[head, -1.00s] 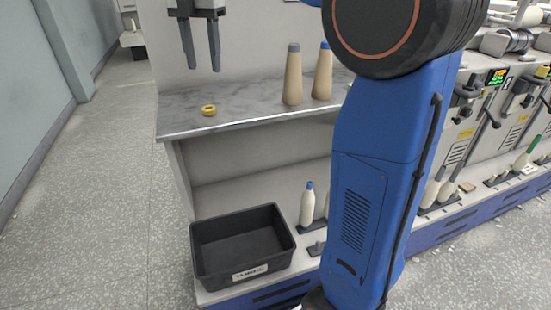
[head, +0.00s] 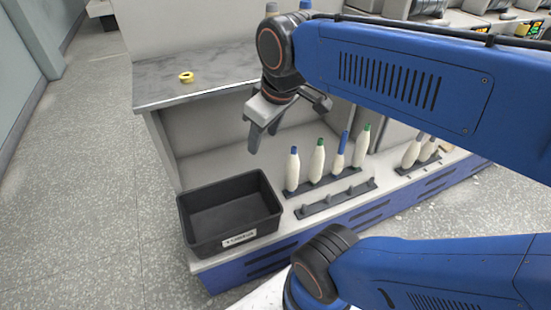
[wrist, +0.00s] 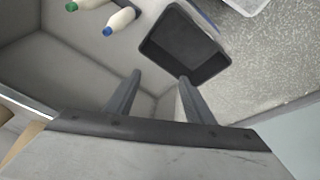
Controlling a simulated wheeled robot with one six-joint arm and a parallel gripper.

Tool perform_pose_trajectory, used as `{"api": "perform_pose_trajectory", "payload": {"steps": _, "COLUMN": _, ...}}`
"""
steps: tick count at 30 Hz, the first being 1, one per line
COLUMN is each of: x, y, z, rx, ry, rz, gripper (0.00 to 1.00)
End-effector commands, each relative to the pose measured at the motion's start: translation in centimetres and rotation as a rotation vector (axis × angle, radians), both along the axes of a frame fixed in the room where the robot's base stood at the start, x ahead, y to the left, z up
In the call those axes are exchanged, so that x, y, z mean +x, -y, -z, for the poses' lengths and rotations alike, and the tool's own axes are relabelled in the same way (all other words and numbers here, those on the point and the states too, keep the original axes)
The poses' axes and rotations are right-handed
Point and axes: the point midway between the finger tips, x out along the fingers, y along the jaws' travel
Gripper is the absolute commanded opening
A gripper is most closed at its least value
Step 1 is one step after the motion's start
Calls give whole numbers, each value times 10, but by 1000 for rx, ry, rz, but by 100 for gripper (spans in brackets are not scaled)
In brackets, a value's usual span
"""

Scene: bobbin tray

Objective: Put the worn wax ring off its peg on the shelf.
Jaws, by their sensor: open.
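The yellow wax ring (head: 186,76) lies flat on the grey marbled shelf (head: 160,92), towards its left end, with no peg through it. My gripper (head: 264,142) is open and empty, pointing down in front of the shelf's edge, to the right of the ring and apart from it. In the wrist view my gripper's (wrist: 160,76) two fingers are spread with nothing between them. The ring does not show in the wrist view.
A black bin (head: 196,238) stands below the shelf on the left; it also shows in the wrist view (wrist: 160,62). Several white bobbins with blue or green tops stand on a peg rail right of it. An empty peg rail (head: 338,199) lies in front of them.

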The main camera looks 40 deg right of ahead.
Motion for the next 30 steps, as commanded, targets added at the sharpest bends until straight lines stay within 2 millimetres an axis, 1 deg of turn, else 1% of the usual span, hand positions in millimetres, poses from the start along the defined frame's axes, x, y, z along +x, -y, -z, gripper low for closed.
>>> {"api": "perform_pose_trajectory", "payload": {"steps": 1, "x": -12, "y": 2, "z": 14, "rx": 24, "ry": 14, "rz": 70, "gripper": 49}}
{"api": "perform_pose_trajectory", "payload": {"steps": 3, "x": -23, "y": 3, "z": 29, "rx": 57, "ry": 30, "rz": 157, "gripper": 49}}
{"api": "perform_pose_trajectory", "payload": {"steps": 6, "x": -33, "y": 4, "z": 44, "rx": 92, "ry": 45, "rz": 244, "gripper": 49}}
{"api": "perform_pose_trajectory", "payload": {"steps": 9, "x": -38, "y": 5, "z": 51, "rx": 109, "ry": 54, "rz": 287, "gripper": 49}}
{"api": "perform_pose_trajectory", "payload": {"steps": 30, "x": -38, "y": 5, "z": 52, "rx": 113, "ry": 55, "rz": 296, "gripper": 49}}
